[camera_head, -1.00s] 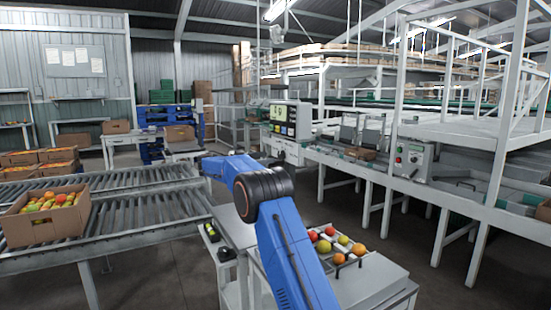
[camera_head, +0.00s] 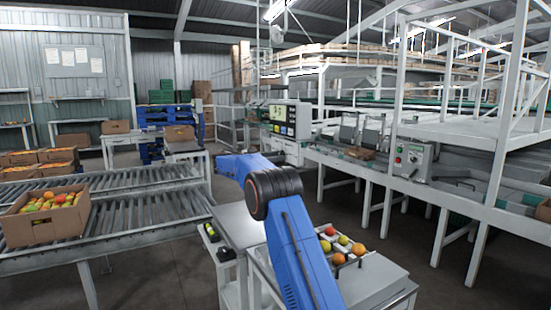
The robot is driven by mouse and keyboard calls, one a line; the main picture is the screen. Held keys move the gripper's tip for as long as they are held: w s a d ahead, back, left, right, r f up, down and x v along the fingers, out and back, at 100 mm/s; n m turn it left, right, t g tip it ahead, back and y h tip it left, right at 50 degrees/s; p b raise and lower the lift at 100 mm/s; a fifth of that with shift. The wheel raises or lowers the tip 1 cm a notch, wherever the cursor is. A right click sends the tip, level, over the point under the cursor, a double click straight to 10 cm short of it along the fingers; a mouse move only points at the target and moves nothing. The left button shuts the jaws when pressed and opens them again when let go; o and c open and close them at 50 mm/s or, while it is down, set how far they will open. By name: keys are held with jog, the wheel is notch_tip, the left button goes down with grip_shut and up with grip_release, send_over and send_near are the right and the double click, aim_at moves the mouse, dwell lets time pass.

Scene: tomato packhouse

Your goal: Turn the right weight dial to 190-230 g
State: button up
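A grey control panel (camera_head: 302,121) with a small display (camera_head: 277,113) and dark marks beside it stands at the grading line, just beyond my arm. A second grey box (camera_head: 411,160) with green and red controls is mounted further right on the line. At this size I cannot make out which part is the right weight dial or where it points. My blue arm rises from the lower middle, and its forearm points left and away below the panel. My gripper cannot be made out; the arm's far end is hidden or too small to tell.
A roller conveyor (camera_head: 130,215) with a carton of tomatoes (camera_head: 45,228) lies to the left. A grey cart (camera_head: 385,285) with tomatoes (camera_head: 340,246) is close to my arm's right. White posts and rails (camera_head: 497,130) stand at right. Grey floor (camera_head: 165,270) is clear at lower left.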

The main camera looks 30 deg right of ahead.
jog(key=shift+o, duration=0.2)
jog(key=shift+n, duration=0.4)
jog(key=n, duration=1.9)
jog(key=shift+s+r, duration=0.1)
jog(key=shift+r, duration=0.05)
dwell(0.4)
jog(key=o, duration=1)
jog(key=a, duration=1.7)
jog(key=shift+s+a, duration=0.25)
jog(key=shift+s, duration=0.05)
